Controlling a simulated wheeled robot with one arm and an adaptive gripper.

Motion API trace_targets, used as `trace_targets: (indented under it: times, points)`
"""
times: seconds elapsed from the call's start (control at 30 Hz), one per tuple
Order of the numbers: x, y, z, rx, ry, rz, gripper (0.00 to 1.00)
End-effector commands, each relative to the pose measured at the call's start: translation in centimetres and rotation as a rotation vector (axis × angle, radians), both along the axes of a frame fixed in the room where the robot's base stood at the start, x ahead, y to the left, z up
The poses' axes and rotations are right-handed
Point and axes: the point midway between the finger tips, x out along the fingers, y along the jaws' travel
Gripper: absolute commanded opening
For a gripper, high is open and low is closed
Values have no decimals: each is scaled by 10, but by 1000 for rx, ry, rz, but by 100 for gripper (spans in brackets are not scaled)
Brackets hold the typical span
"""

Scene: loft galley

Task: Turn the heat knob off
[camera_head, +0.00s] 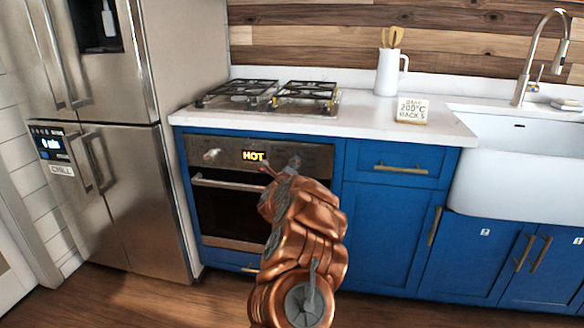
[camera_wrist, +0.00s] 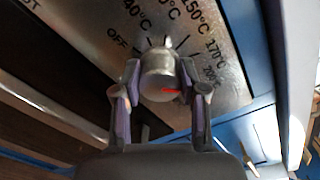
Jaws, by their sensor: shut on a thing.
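The heat knob (camera_wrist: 160,78) is a round silver knob on the oven's front panel, seen close in the wrist view. Its red pointer line points right, roughly toward the 200°C end of the printed scale. The OFF mark (camera_wrist: 117,38) is at the upper left of the dial. My gripper (camera_wrist: 159,84) is shut on the knob, one finger on each side. In the head view my gripper (camera_head: 281,170) reaches the right part of the oven panel and largely hides the knob there. The oven (camera_head: 225,210) has a lit display reading HOT (camera_head: 253,156).
Another silver knob (camera_head: 211,155) is left of the display. The oven door handle (camera_head: 222,183) runs below the panel. Above are the gas hob (camera_head: 270,95), a white jug (camera_head: 388,75) and a sign (camera_head: 411,112). The fridge (camera_head: 170,140) stands at the left.

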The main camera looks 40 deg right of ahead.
Motion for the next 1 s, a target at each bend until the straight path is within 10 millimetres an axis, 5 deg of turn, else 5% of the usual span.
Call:
trace_targets:
  times: [0.47,1.0]
  points:
    - [0,0,0,-43,64,1,7]
    - [1,1,-1,-305,443,2,7]
